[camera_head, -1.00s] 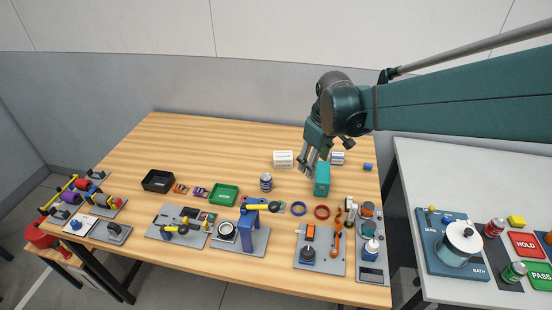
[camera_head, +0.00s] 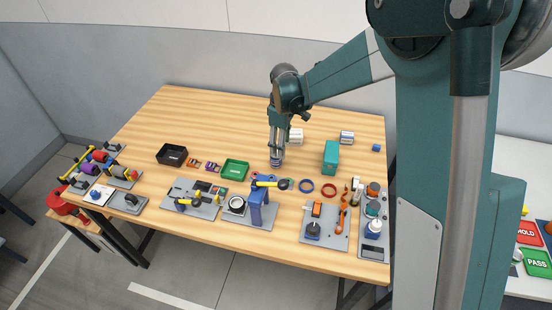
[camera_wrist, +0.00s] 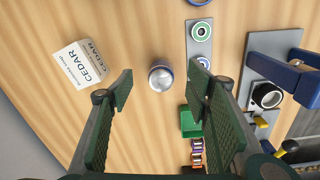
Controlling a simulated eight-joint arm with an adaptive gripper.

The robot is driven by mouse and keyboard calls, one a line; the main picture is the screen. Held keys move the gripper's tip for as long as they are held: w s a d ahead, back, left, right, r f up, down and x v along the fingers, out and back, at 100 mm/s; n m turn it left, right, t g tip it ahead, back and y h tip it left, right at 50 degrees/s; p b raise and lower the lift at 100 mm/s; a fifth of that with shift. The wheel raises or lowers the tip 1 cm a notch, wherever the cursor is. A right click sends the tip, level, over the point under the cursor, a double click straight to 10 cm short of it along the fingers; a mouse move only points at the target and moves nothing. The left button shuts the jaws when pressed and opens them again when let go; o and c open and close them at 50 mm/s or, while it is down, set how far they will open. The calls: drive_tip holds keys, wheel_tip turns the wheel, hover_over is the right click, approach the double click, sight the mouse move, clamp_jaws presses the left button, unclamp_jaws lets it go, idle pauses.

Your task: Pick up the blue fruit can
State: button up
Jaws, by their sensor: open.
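The can (camera_head: 276,163) stands upright on the wooden table, with blue on its side and a silver top. In the wrist view the can (camera_wrist: 160,77) shows from above, between the two spread fingers and apart from both. My gripper (camera_head: 277,150) is open and points down over the can, its fingers hiding the can's upper part in the head view. It also shows in the wrist view (camera_wrist: 161,84), with nothing held. How far the fingertips are above the can is hard to tell.
A white CEDAR box (camera_wrist: 80,63) lies close beside the can. A teal box (camera_head: 331,157) stands to the right. A green tray (camera_head: 235,170) and a black tray (camera_head: 172,154) lie left. A blue stand (camera_head: 257,208) rises in front. Table behind the can is mostly clear.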

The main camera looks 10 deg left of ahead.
sight(276, 160)
drive_tip(key=shift+w+a+f+n, duration=0.1)
drive_tip(key=shift+a+f+n, duration=0.3)
drive_tip(key=shift+a+f, duration=0.75)
drive_tip(key=shift+f, duration=1.2)
drive_tip(key=shift+a+f, duration=0.1)
drive_tip(key=shift+f, duration=2.5)
drive_tip(key=shift+c, duration=0.7)
drive_tip(key=c, duration=0.9)
